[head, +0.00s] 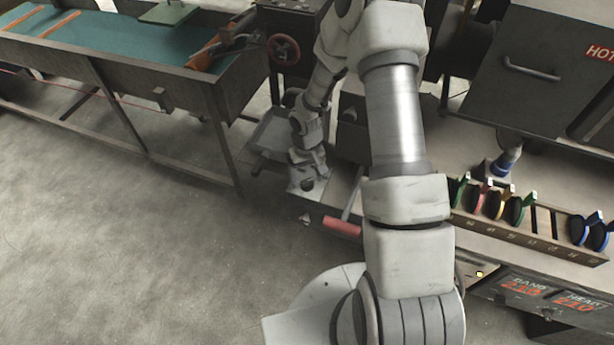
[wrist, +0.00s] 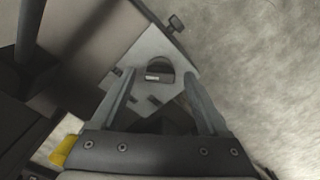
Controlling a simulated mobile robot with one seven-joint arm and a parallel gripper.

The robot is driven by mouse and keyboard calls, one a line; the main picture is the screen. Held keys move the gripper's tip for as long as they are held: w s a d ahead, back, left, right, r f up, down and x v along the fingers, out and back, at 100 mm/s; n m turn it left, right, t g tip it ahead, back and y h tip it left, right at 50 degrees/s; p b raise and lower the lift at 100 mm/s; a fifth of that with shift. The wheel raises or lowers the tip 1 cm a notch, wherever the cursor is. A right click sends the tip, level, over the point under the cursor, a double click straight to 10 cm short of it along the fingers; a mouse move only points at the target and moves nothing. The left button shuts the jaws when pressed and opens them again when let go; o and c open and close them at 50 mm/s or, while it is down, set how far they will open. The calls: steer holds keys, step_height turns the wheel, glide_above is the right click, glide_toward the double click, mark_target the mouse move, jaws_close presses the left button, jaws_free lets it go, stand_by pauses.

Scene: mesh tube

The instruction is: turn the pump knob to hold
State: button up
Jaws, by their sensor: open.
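In the wrist view my gripper (wrist: 160,90) is open, its two grey fingers spread with nothing between them. A pale plate (wrist: 150,48) lies beyond the fingertips, with a dark round part and a small light label (wrist: 152,77) in its middle. A small dark knob (wrist: 176,23) sticks out at the plate's far corner; I cannot tell whether it is the pump knob. In the head view the end of my arm points down over the pale plate (head: 308,186), low beside the bench. No setting marked hold is readable. I cannot tell whether the fingers touch the plate.
A red-handled lever (head: 342,226) is right of the plate. A red handwheel (head: 283,48) is behind, beside a teal-topped table (head: 130,40). A rack (head: 530,237) of coloured clamps and a dark hot cabinet (head: 545,75) stand right. The floor (head: 130,250) at left is clear.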

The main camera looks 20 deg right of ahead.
steer(key=shift+f, duration=0.1)
jaws_close()
stand_by(0.4)
steer(key=shift+n, duration=0.3)
steer(key=n+b, duration=0.1)
steer(key=n, duration=0.3)
steer(key=shift+b, duration=0.3)
steer(key=n, duration=0.5)
stand_by(0.3)
jaws_free()
